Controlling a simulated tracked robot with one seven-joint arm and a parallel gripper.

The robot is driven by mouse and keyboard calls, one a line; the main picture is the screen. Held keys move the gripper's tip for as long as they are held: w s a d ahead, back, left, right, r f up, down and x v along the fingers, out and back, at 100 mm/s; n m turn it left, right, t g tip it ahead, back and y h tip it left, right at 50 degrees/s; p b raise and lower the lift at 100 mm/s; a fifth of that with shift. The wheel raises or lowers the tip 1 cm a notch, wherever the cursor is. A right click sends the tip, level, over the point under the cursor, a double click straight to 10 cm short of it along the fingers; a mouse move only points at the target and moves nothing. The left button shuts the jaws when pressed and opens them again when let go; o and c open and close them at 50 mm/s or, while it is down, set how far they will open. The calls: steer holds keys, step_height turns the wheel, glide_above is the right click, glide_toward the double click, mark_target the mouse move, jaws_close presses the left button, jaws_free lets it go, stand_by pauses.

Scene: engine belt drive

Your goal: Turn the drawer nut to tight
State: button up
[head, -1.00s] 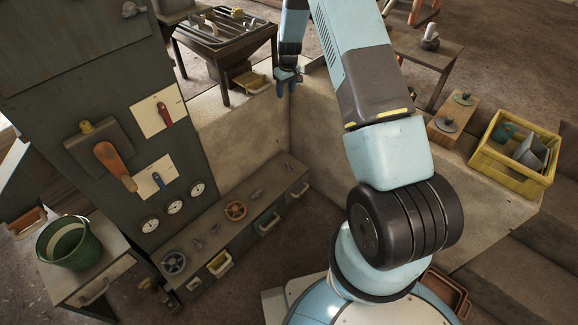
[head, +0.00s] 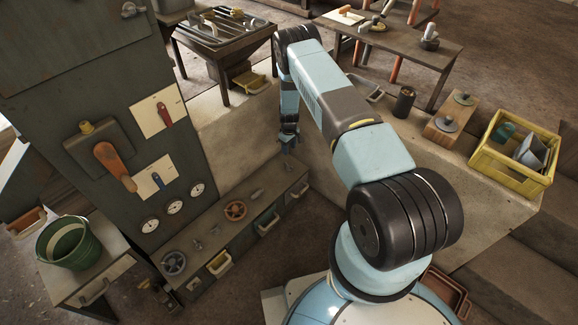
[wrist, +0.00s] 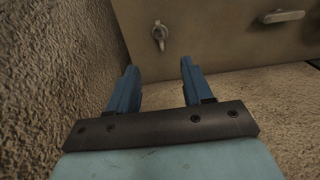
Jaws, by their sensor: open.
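A small metal wing-shaped nut (wrist: 160,36) shows in the wrist view on a flat tan surface, ahead of my gripper. It appears to be the small fitting (head: 287,166) near the far end of the low bench in the head view. My gripper (wrist: 158,68) is open and empty, with its two blue fingers apart and the nut showing beyond the gap between them. In the head view my gripper (head: 289,146) hangs above the bench's far end, close to the wall corner. I cannot tell exactly how far the nut is turned.
A pale lever (wrist: 285,16) lies to the right of the nut. The rough wall (wrist: 60,60) is close on the left. The bench also carries a red-brown handwheel (head: 235,210), a grey handwheel (head: 174,263) and drawer fronts with handles. A dark panel (head: 100,90) stands at left.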

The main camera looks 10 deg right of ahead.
mark_target(289, 167)
step_height(289, 167, down, 14)
steer(key=shift+r, duration=0.1)
stand_by(0.6)
steer(key=shift+c, duration=0.3)
jaws_close()
